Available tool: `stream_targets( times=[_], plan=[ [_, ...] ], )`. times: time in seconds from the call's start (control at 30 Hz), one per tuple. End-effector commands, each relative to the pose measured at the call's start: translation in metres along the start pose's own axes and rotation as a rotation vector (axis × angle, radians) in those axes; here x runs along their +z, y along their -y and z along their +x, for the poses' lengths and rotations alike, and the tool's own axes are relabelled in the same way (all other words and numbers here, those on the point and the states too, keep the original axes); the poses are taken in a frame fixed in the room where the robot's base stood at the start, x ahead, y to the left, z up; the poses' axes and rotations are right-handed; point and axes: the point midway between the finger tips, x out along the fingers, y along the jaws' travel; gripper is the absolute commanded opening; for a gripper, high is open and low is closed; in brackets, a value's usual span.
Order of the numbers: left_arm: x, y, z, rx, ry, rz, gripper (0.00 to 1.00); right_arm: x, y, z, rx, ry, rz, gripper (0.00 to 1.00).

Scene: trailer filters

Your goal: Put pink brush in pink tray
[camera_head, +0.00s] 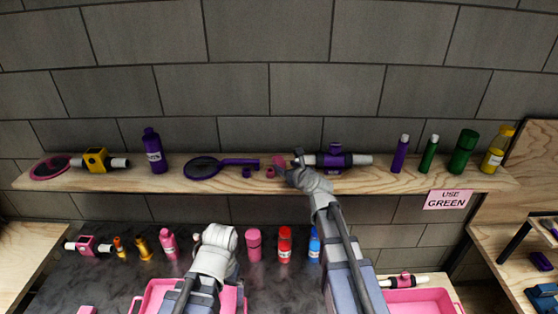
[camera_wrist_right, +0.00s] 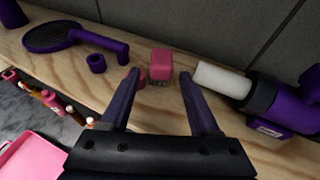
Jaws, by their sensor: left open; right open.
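The pink brush (camera_wrist_right: 161,64) is a small pink block with bristles beneath it, lying on the wooden shelf; in the head view it shows small (camera_head: 279,161), just left of my right gripper (camera_head: 296,160). In the right wrist view my right gripper (camera_wrist_right: 160,88) is open and empty. Its fingers point at the brush, with the fingertips just short of it on either side. A pink tray (camera_head: 138,304) stands below at the left, and another (camera_head: 440,297) at the right. My left gripper (camera_head: 218,243) is above the left tray; its fingers are hidden.
Small purple (camera_wrist_right: 97,63) and pink pieces are close by. Several bottles stand on the dark counter. The tiled wall is right behind the shelf.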

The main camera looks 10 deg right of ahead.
Motion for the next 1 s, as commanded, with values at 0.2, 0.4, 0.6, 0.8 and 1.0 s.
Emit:
stream_targets(
  times=[0.2,0.4,0.6,0.8,1.0],
  plan=[
    [-0.001,-0.001,0.007,0.0,0.0,0.0,1.0,-0.001,0.0,0.016,0.001,0.0,-0.001,0.62],
    [-0.001,-0.001,0.009,0.0,-0.001,-0.001,1.0,0.0,0.0,0.028,0.001,0.001,-0.001,0.62],
    [-0.001,-0.001,0.011,0.0,-0.001,-0.001,1.0,0.003,0.001,0.039,0.001,0.001,-0.001,0.62],
    [-0.001,-0.002,0.018,0.0,-0.001,-0.001,1.0,0.006,0.004,0.069,0.001,0.001,-0.002,0.62],
    [-0.002,-0.002,0.021,0.0,-0.001,-0.002,1.0,0.007,0.003,0.079,0.001,0.002,-0.001,0.62]
  ],
)
